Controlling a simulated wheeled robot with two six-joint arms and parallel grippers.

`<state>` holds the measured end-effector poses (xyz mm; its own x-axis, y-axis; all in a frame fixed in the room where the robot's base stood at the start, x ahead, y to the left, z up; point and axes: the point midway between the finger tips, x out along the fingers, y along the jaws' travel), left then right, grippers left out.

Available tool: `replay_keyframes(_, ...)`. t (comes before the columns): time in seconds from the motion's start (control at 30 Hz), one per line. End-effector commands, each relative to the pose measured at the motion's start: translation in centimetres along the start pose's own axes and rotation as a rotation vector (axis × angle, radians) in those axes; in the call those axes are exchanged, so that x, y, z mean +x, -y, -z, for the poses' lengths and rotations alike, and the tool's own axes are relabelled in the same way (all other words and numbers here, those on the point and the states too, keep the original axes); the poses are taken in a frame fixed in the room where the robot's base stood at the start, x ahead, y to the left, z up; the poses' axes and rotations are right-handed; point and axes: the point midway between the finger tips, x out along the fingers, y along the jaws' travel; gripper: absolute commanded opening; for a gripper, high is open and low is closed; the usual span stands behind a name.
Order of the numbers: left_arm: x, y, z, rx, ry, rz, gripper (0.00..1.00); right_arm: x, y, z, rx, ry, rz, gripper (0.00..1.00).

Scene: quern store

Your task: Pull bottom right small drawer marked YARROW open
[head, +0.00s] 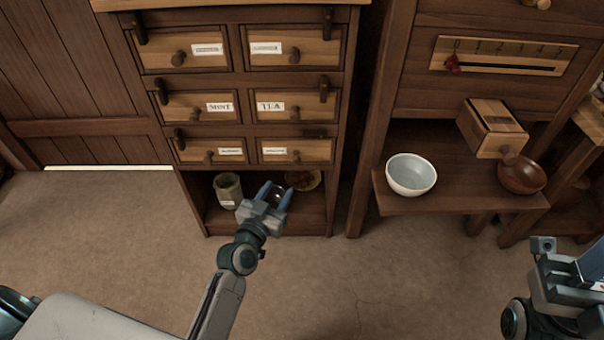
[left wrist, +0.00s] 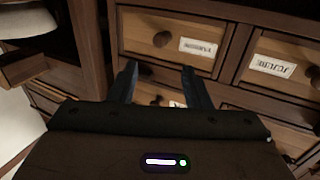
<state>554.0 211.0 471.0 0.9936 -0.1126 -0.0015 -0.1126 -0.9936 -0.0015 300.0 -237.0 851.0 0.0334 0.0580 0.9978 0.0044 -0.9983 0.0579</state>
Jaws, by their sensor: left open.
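The bottom right small drawer (head: 318,149) is closed in the drawer cabinet in the head view. It has a pale label (head: 275,151) left of a round wooden knob (head: 295,156); the lettering is too small to read. In the left wrist view, which looks turned over, a drawer that seems to be the same one (left wrist: 143,24) shows its knob (left wrist: 162,39) and label (left wrist: 198,47). My left gripper (head: 274,194) is open and empty, below this drawer in the head view and apart from its knob. My right gripper (head: 580,270) is partly cut off at the lower right edge; its jaw state is unclear.
Other closed drawers include one marked TEA (head: 312,105); dark wooden latches hang near several. Below stand a beige cup (head: 228,188) and a shallow dish (head: 305,180).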

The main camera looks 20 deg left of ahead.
Motion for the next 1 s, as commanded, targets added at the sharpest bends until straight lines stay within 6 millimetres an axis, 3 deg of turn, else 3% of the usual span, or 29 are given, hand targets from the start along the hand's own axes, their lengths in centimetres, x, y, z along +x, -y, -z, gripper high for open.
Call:
replay_keyframes(0.17, 1.8, 0.0, 0.3, -0.001, -0.005, 0.0, 0.44, 0.3, 0.0, 0.2, 0.001, -0.005, 0.001, 0.36)
replay_keyframes(0.6, 9.3, 0.0, 0.1, -0.001, -0.002, 0.001, 0.44, 0.1, 0.0, 0.1, 0.001, -0.001, 0.002, 0.36)
replay_keyframes(1.0, 10.7, 0.0, 0.1, 0.0, -0.001, 0.001, 0.44, 0.1, 0.0, 0.1, 0.001, 0.0, 0.002, 0.36)
